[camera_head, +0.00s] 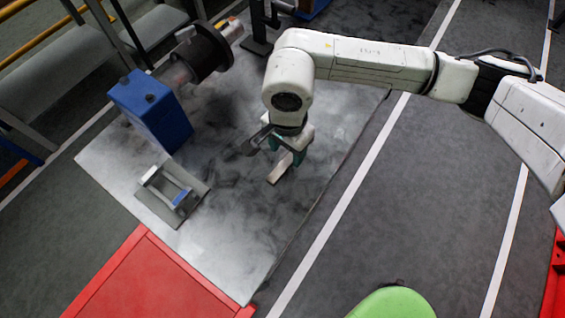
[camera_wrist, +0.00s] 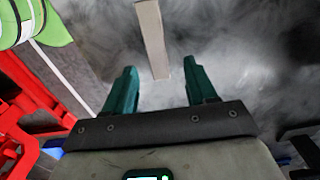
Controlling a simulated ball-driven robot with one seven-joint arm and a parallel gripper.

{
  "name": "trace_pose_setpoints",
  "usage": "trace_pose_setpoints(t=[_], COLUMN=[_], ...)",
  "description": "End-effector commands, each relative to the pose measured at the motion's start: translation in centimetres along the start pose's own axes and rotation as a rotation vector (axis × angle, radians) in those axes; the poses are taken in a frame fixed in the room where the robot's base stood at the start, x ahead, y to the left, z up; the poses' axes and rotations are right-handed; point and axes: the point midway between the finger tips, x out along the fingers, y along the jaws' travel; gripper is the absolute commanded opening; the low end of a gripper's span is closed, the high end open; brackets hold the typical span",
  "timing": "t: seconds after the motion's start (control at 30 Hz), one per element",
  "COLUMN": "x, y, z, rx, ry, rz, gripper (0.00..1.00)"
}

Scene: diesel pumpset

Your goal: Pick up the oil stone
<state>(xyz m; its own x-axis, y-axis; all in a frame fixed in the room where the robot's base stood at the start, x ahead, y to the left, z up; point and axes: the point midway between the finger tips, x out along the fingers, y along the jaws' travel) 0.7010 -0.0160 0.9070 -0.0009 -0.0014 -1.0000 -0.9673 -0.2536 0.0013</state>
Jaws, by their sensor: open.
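The oil stone, a narrow pale beige bar (camera_head: 279,173), lies on the stained grey metal plate (camera_head: 240,262). It also shows in the wrist view (camera_wrist: 151,35), running from the top edge down to between the fingertips. My gripper (camera_head: 287,151) is above the plate, at the bar's upper end in the head view. Its teal fingers (camera_wrist: 159,66) are apart, one on each side of the bar's near end, with a gap on both sides. Nothing is held.
A blue box-shaped machine part (camera_head: 150,108) with a dark wheel (camera_head: 205,52) stands to the left. A small grey frame with a blue piece (camera_head: 172,192) lies on the plate. A red cabinet (camera_head: 150,280) and a green seat (camera_head: 393,304) are in front.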

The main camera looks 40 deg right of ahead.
Motion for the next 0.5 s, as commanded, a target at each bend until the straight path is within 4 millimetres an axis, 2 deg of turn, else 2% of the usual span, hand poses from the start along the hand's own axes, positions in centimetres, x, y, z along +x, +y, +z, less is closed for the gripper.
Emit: trace_pose_setpoints(t=[0.23,0.5], x=[2.8,3.5], y=[0.2,0.2], z=[0.1,0.0], rx=[0.003,0.001], ry=[-0.004,-0.001], rz=[0.0,0.0], gripper=[0.56,0.56])
